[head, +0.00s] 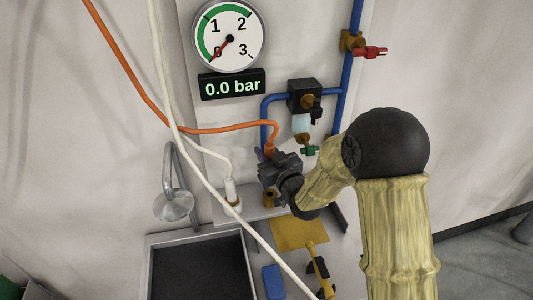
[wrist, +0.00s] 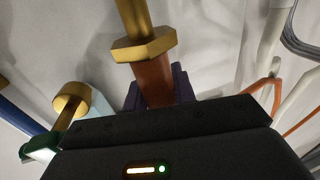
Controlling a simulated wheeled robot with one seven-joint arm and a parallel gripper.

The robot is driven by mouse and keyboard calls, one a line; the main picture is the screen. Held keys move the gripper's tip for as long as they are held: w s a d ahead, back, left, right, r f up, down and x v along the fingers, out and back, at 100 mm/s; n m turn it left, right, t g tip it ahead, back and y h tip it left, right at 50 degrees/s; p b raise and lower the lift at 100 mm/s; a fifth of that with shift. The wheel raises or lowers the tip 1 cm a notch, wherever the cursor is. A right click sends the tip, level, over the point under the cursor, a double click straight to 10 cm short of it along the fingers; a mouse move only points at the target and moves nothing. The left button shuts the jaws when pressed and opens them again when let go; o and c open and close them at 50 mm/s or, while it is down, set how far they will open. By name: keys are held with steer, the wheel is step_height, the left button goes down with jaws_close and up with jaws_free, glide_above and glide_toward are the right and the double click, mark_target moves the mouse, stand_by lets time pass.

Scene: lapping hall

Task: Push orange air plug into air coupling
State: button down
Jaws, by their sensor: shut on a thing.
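My gripper (head: 268,168) is shut on the orange air plug (head: 269,151), whose orange hose leaves from its top. The plug's body also shows between the dark purple fingers in the wrist view (wrist: 153,80). The brass air coupling (head: 269,199) stands at the back of the bench, just below my gripper. In the wrist view a brass hex collar (wrist: 145,45) with a narrower brass stem meets the end of the orange body. I cannot tell whether this collar belongs to the plug or the coupling, or how far the plug is in.
The round gauge (head: 229,38) points to 0 and the display (head: 232,86) reads 0.0 bar. A white plug (head: 231,190) stands left of my gripper. A white hose (head: 202,178) crosses in front. The filter unit (head: 304,97) with a green valve (head: 310,150) is close on the right.

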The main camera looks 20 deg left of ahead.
steer(key=shift+w+d, duration=0.1)
steer(key=shift+w, duration=0.05)
steer(key=shift+f+b, duration=5.05)
steer(key=shift+b, duration=0.3)
steer(key=c, duration=1.1)
jaws_free()
steer(key=shift+o, duration=0.2)
steer(key=b+v, duration=1.3)
steer(key=v, duration=0.4)
steer(key=shift+b, duration=0.4)
steer(key=shift+d+r, duration=0.1)
steer(key=shift+d, duration=0.05)
